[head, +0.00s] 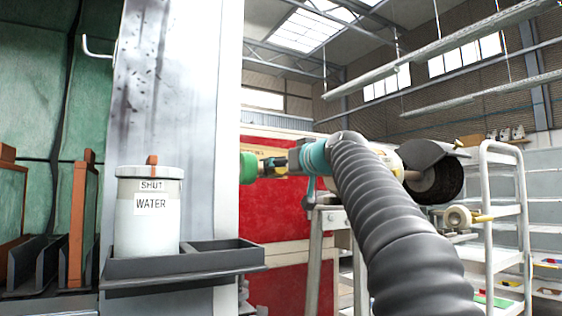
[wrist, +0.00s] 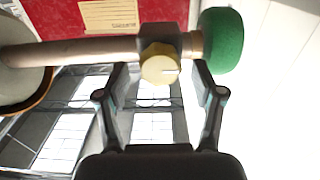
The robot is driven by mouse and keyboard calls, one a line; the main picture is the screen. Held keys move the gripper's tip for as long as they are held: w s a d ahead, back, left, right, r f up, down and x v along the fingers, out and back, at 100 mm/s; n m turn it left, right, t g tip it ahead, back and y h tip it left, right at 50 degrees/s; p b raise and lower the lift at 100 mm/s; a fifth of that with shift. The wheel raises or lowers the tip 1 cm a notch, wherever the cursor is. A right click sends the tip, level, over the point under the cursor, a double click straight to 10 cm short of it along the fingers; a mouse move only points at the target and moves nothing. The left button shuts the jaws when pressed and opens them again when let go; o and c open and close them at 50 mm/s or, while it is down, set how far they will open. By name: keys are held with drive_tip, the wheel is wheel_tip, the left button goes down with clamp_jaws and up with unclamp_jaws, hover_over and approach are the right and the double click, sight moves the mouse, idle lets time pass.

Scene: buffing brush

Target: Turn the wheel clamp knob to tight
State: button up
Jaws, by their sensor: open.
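In the wrist view, a pale yellow faceted clamp knob (wrist: 160,63) with a short light line on its face sits on a dark collar on a horizontal shaft (wrist: 90,50). A green wheel (wrist: 221,41) is at the right end of this shaft. My gripper (wrist: 161,78) is open, with one finger on each side of and just below the knob in the picture; I cannot tell whether either touches it. In the head view, the green wheel (head: 248,167) is in front of my gripper (head: 272,167), and the knob is too small to make out clearly.
A grey post carries a tray (head: 180,262) with a white "SHUT WATER" canister (head: 148,215) at the left. A dark round wheel (head: 437,182) and a white shelf rack (head: 503,200) stand at the right. A red panel (head: 285,210) is behind.

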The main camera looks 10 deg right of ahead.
drive_tip(key=shift+w+a, duration=0.2)
drive_tip(key=shift+w, duration=0.25)
drive_tip(key=c, duration=1.1)
drive_tip(key=shift+c, duration=0.2)
